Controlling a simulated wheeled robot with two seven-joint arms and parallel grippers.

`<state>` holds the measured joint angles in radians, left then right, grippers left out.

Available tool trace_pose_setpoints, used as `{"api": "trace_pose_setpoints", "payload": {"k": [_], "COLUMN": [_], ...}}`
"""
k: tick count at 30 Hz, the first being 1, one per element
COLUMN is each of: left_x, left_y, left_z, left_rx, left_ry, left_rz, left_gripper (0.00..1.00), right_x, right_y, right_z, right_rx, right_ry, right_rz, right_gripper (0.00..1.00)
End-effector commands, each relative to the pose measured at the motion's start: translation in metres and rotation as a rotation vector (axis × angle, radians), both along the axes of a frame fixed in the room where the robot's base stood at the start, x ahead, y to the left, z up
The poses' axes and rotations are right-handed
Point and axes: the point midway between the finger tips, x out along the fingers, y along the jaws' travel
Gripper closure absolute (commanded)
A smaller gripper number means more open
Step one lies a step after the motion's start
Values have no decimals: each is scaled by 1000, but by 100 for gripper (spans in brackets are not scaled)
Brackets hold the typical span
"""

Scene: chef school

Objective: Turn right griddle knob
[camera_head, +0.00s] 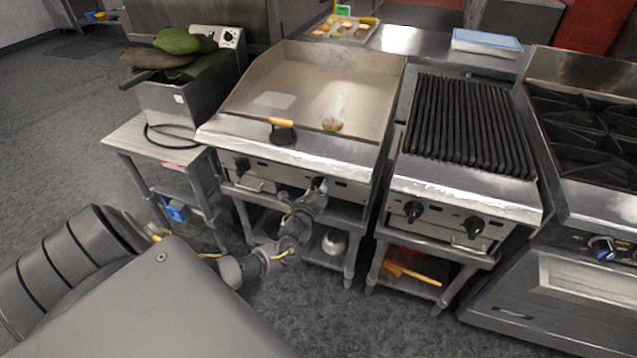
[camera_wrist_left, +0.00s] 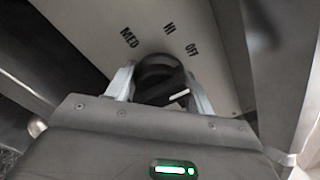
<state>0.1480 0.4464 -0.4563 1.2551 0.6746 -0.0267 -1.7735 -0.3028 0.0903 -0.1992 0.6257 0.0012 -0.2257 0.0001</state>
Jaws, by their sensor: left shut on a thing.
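The griddle (camera_head: 298,95) is a steel flat-top on a stand, left of the ribbed grill. Its left knob (camera_head: 242,165) is dark and shows on the front panel (camera_head: 275,172). Its right knob is hidden behind my left gripper in the head view. My left gripper (camera_head: 318,187) is at the right part of that panel. In the left wrist view, my left gripper (camera_wrist_left: 160,85) has its two fingers on either side of the black right knob (camera_wrist_left: 157,72), shut on it. MED, HI and OFF labels surround the knob. My right gripper is not in view.
A ribbed grill (camera_head: 468,125) with two black knobs stands to the right, and a stove (camera_head: 590,130) beyond it. A metal pot (camera_head: 334,242) sits on the shelf below.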

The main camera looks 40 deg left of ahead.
Motion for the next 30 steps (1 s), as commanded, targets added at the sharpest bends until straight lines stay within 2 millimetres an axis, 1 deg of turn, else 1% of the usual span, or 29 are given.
{"api": "trace_pose_setpoints", "payload": {"k": [7, 13, 14, 15, 25, 28, 30], "left_x": [0, 0, 0, 0, -2, -12, -23], "left_y": [-1, -1, -1, -1, -1, -5, -9], "left_z": [-1, -1, -1, -1, -1, -1, -1], "left_rx": [8, 8, 8, 8, 7, 7, 7], "left_ry": [4, 4, 4, 4, 3, 5, 5], "left_rz": [-1, -1, -1, -1, -1, -2, -2], "left_gripper": [70, 70, 45, 40, 39, 39, 39], "right_x": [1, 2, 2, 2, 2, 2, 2], "right_y": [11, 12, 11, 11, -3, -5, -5], "right_z": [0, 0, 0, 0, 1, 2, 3], "right_rx": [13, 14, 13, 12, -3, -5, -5], "right_ry": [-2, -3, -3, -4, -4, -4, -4], "right_rz": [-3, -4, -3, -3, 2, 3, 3], "right_gripper": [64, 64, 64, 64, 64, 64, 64]}}
